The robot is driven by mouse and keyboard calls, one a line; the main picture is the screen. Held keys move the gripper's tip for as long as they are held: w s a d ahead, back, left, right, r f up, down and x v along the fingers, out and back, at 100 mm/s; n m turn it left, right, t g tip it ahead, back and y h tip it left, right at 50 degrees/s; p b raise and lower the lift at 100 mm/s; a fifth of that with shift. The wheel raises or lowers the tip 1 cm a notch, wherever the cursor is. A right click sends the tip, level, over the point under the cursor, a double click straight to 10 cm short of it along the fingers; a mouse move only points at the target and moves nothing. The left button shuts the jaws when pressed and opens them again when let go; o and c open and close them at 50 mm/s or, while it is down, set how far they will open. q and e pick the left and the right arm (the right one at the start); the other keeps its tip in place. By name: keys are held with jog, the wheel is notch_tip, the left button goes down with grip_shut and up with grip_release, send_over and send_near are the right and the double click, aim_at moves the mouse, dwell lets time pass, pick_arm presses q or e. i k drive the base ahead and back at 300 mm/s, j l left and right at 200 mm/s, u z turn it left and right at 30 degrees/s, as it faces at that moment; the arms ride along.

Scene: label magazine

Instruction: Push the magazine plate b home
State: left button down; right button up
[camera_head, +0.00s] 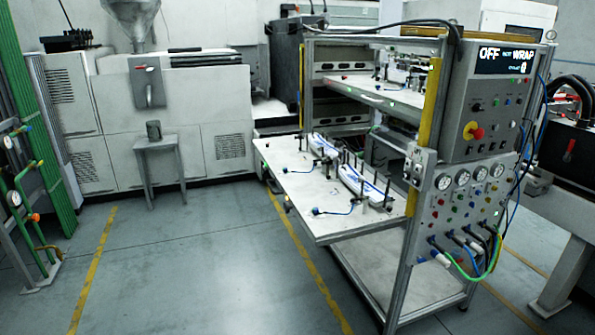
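Two light magazine plates show on the framed machine right of centre. The lower plate (305,205) sticks out of the frame towards the left. It carries two long white-and-blue pieces (362,184), upright dark pins and blue tubes. The upper plate (372,91) sits higher and further back, inside the frame, with small fittings on it. I see no letter that tells which one is plate b. Neither of my grippers is in view.
A control panel (490,100) with a display reading "OFF" and "WRAP", gauges, buttons and hoses stands on the machine's right post. A small grey stool (159,145) stands at a white machine. The floor (200,270) in front is clear, with yellow lines.

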aim_at(305, 187)
jog(key=i+j+z, duration=0.1)
jog(key=z, duration=0.35)
jog(key=i+j+z, duration=0.1)
jog(key=z, duration=0.4)
jog(key=i+j, duration=0.25)
jog(key=j, duration=0.25)
jog(key=i+j, duration=0.25)
jog(key=j, duration=0.25)
jog(key=i+j, duration=0.25)
jog(key=j, duration=0.25)
jog(key=i+j, duration=0.25)
jog(key=j, duration=0.25)
jog(key=i+j, duration=0.25)
jog(key=j, duration=0.25)
jog(key=i+j, duration=0.3)
jog(key=j, duration=0.2)
jog(key=i+j, duration=0.25)
jog(key=j, duration=0.25)
jog(key=i+j, duration=0.25)
jog(key=j, duration=0.2)
